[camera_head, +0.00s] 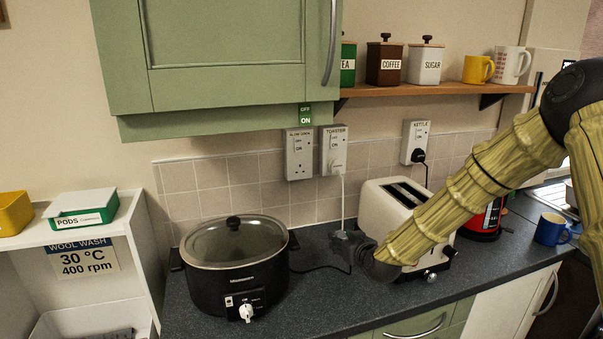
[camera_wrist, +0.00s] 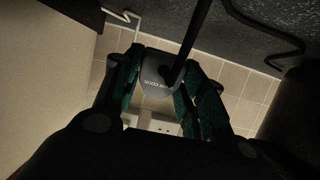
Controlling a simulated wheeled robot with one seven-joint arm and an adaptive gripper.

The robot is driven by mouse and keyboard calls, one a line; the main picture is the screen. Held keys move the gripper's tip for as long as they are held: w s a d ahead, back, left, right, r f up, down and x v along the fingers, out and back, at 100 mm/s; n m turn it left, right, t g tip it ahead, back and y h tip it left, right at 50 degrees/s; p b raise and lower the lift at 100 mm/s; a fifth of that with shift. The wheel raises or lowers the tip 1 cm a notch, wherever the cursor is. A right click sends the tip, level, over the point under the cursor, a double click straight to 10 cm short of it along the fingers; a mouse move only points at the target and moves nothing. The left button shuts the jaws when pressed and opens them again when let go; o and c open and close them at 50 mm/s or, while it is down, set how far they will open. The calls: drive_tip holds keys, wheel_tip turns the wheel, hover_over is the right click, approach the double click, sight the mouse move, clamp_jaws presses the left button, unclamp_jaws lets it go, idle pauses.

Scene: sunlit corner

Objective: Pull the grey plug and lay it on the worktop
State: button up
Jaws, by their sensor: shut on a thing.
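The grey plug (camera_wrist: 158,80) sits between the two fingers of my gripper (camera_head: 346,241) in the wrist view. My gripper is shut on it, and its lettering appears to read SLOW COOK. A black cord runs up from the plug. In the head view, my gripper is low near the worktop (camera_head: 335,312), between the slow cooker and the toaster. The plug is mostly hidden there, and I cannot tell whether it touches the worktop. The SLOW COOK socket (camera_head: 299,160) on the wall above is empty.
The slow cooker (camera_head: 236,268) stands left of my gripper, the cream toaster (camera_head: 378,207) right. A white cord hangs from the TOASTER socket (camera_head: 333,143) down behind my gripper. A black plug (camera_head: 418,156) is in the KETTLE socket. The worktop's front strip is clear.

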sight(341, 263)
drive_tip(key=shift+r+g+h+p, duration=0.3)
drive_tip(key=shift+g+p, duration=0.7)
drive_tip(key=shift+p, duration=1.3)
drive_tip(key=shift+f+g+p, duration=0.2)
drive_tip(key=shift+g+p, duration=0.4)
drive_tip(key=shift+p, duration=0.5)
drive_tip(key=shift+f+b, duration=1.5)
drive_tip(key=shift+f, duration=0.85)
drive_tip(key=o, duration=1.4)
drive_tip(key=shift+r, duration=0.1)
